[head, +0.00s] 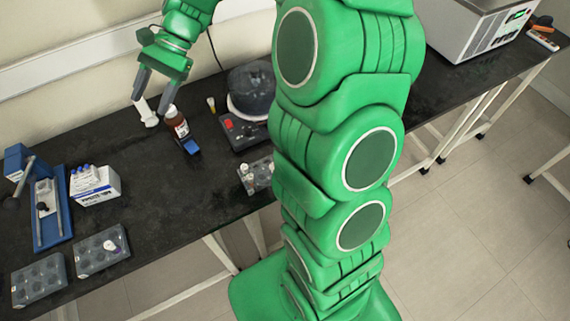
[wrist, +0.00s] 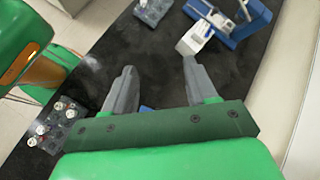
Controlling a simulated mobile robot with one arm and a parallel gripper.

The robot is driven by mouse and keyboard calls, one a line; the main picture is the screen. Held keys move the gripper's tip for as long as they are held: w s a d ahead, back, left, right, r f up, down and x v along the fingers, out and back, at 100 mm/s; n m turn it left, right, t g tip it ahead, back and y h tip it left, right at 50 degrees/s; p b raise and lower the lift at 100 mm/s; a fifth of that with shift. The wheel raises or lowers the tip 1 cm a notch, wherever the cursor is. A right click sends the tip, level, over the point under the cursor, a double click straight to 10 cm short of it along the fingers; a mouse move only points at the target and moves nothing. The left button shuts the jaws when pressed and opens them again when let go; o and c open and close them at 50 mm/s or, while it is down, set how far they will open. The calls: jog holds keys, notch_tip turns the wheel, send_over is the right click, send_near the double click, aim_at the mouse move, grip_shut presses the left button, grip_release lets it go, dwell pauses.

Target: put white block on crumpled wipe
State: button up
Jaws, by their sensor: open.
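My gripper (head: 153,98) is open above the back of the bench in the head view. In the wrist view its grey fingers (wrist: 160,66) are spread wide with nothing between the tips but dark bench top. A small white elongated object (head: 148,114) shows just below the fingers in the head view; I cannot tell whether it is the white block or the wipe. A white box-like block (head: 95,190) with blue lettering stands farther left, with several blue-capped vials at its top. It also shows in the wrist view (wrist: 193,38). I cannot clearly make out a crumpled wipe.
A dark round device (head: 250,95) is to the right. A blue stand (head: 49,215) and clear well plates (head: 40,280) occupy the left. The mid-bench is bare.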

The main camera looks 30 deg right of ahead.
jog(key=s+d+n+h, duration=0.2)
jog(key=s+d, duration=0.3)
jog(key=s, duration=0.5)
jog(key=s+d+r+n+t+h, duration=0.1)
jog(key=s+d+n+h, duration=0.2)
jog(key=s, duration=0.7)
jog(key=s+d+n+h, duration=0.3)
jog(key=s+d, duration=0.4)
jog(key=s, duration=0.3)
jog(key=shift+s+d+r+t+h, duration=0.25)
jog(key=shift+s+d+t+h, duration=0.1)
jog(key=shift+h, duration=0.15)
